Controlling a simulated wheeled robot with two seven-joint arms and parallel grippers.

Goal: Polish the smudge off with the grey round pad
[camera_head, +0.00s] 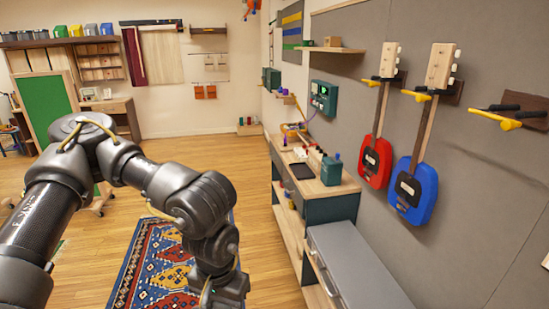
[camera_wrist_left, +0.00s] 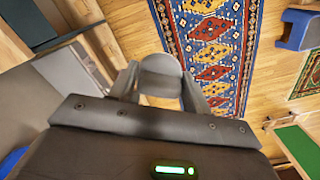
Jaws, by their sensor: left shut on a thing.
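My left gripper (camera_wrist_left: 160,82) is shut on the grey round pad (camera_wrist_left: 161,66), which sits between its two fingers in the left wrist view. In the head view my left arm comes in from the left and bends down to the bottom edge; the fingers and pad do not show there. The gripper is over the floor side of the workbench, apart from the wall. I cannot make out a smudge in either view. My right gripper is not in view.
A red guitar (camera_head: 375,160) and a blue guitar (camera_head: 412,190) hang on the grey wall panel. A workbench (camera_head: 335,188) with small items and a grey case (camera_head: 350,262) stand below. A patterned rug (camera_head: 150,262) lies on open wooden floor.

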